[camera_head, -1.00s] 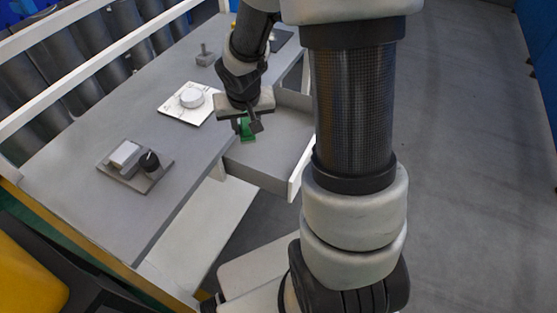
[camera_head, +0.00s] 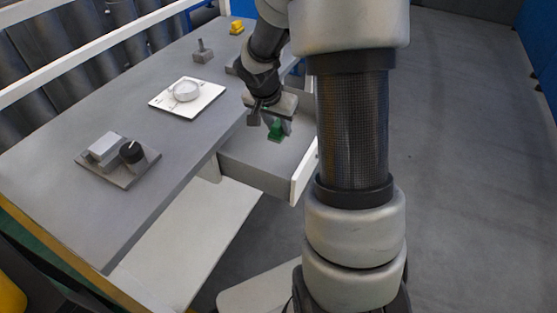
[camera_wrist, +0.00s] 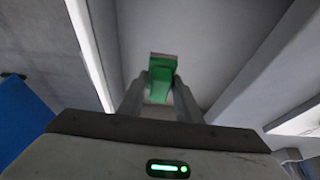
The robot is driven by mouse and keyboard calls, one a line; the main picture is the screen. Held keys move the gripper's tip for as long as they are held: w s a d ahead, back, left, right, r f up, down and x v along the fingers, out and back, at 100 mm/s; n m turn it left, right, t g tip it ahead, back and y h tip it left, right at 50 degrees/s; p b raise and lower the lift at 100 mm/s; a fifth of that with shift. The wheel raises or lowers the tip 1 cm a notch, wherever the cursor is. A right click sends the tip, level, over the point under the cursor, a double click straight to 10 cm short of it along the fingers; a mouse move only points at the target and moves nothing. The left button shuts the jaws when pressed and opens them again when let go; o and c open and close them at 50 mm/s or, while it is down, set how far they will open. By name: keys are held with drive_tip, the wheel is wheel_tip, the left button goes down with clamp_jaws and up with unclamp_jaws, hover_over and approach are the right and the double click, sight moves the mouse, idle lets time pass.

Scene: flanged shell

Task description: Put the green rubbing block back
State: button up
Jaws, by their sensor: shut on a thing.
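The green rubbing block (camera_head: 276,131) is held between the fingers of my gripper (camera_head: 267,116). In the wrist view the green block (camera_wrist: 161,76) stands upright between the two fingertips of my gripper (camera_wrist: 160,95), its top end sticking out past them. The open grey drawer (camera_head: 252,171) lies below the gripper and the block, and its inner floor shows in the wrist view (camera_wrist: 215,40). I cannot tell whether the block touches the drawer floor.
The grey bench top (camera_head: 120,218) lies left of the drawer. On it are a white plate with a round dial (camera_head: 187,95), a base with a block and black knob (camera_head: 118,162), a small grey stub (camera_head: 203,52) and a yellow item (camera_head: 237,27). The drawer's white front (camera_head: 304,171) stands at its right.

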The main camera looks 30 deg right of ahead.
wheel_tip(320, 180, down, 9)
drive_tip(key=b, duration=0.2)
drive_tip(key=shift+b, duration=0.35)
drive_tip(key=shift+f, duration=0.1)
drive_tip(key=shift+f, duration=0.15)
drive_tip(key=o, duration=1.1)
